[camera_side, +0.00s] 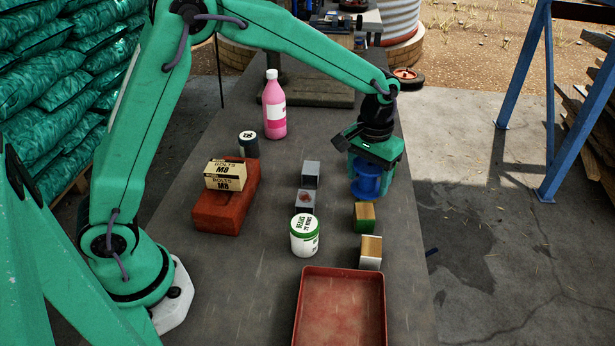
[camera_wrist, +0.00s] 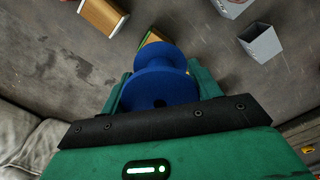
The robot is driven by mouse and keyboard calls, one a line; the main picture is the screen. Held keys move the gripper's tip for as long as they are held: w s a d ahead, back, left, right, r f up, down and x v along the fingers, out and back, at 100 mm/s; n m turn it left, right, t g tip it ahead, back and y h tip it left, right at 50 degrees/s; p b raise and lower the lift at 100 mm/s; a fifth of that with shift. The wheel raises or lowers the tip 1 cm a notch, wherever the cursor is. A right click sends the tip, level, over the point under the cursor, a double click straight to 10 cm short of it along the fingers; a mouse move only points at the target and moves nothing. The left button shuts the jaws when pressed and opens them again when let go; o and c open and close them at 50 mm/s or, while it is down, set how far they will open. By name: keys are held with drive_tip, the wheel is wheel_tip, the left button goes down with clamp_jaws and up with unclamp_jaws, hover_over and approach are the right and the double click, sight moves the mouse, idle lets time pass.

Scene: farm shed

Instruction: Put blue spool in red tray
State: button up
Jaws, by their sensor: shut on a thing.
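The blue spool (camera_side: 367,178) is in the side view at the right edge of the table, with my gripper (camera_side: 372,170) shut on it. The spool also shows in the wrist view (camera_wrist: 158,75), between the green fingers. Its upper part is hidden by the gripper in the side view. I cannot tell for sure whether it touches the table. The red tray (camera_side: 302,300) lies at the near end of the table in the side view, and its visible inside is empty. The tray does not show in the wrist view.
A green-sided wooden block (camera_side: 364,224) and a white-sided one (camera_side: 370,260) stand between spool and tray.

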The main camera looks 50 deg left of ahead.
drive_tip(key=s+d, duration=1)
hover_over(339, 328)
drive_tip(key=f, duration=0.2)
drive_tip(key=shift+f, duration=3.9)
drive_tip(key=shift+f, duration=0.15)
drive_tip(key=o, duration=1)
drive_tip(key=shift+c, duration=0.2)
wheel_tip(339, 328, up, 12)
drive_tip(key=shift+r, duration=0.2)
